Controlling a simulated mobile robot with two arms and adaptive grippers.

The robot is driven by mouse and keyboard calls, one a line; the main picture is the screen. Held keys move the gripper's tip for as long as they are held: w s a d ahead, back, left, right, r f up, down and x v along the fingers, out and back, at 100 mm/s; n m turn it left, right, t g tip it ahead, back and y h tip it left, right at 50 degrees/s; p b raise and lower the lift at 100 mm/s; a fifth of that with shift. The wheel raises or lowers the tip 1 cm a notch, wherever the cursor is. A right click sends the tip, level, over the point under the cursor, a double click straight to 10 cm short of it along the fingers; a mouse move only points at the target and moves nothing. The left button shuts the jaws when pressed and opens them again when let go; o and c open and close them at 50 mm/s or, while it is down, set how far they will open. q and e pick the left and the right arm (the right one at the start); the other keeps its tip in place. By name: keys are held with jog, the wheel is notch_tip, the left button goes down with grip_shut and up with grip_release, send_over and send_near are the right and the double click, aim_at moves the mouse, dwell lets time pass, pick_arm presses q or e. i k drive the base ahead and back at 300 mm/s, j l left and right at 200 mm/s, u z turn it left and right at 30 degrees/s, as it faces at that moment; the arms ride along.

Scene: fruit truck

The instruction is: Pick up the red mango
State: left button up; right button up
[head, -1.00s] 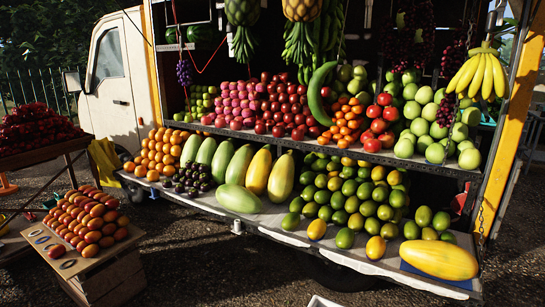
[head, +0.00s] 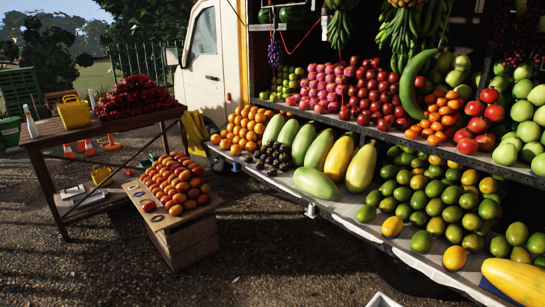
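A pile of reddish-orange fruits (head: 174,181), which look like red mangoes, lies on top of a wooden crate stand (head: 187,243) at the left. One reddish fruit (head: 149,206) lies at the front left of the pile, near dark round discs on the stand top. I cannot tell for sure which single fruit is the red mango. Neither of my grippers shows in the head view.
A wooden table (head: 60,135) with dark red fruit (head: 135,98) and a yellow bag (head: 74,112) stands at the left. The fruit truck's shelf (head: 345,212) fills the right. Gravel ground (head: 270,265) between stand and truck is clear.

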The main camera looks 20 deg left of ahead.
aim_at(149, 206)
jog(key=u, duration=1.45)
jog(key=i+j, duration=0.1)
jog(key=j, duration=0.3)
jog(key=i+j, duration=0.15)
jog(key=j, duration=0.3)
jog(key=i+j, duration=0.1)
jog(key=j, duration=0.3)
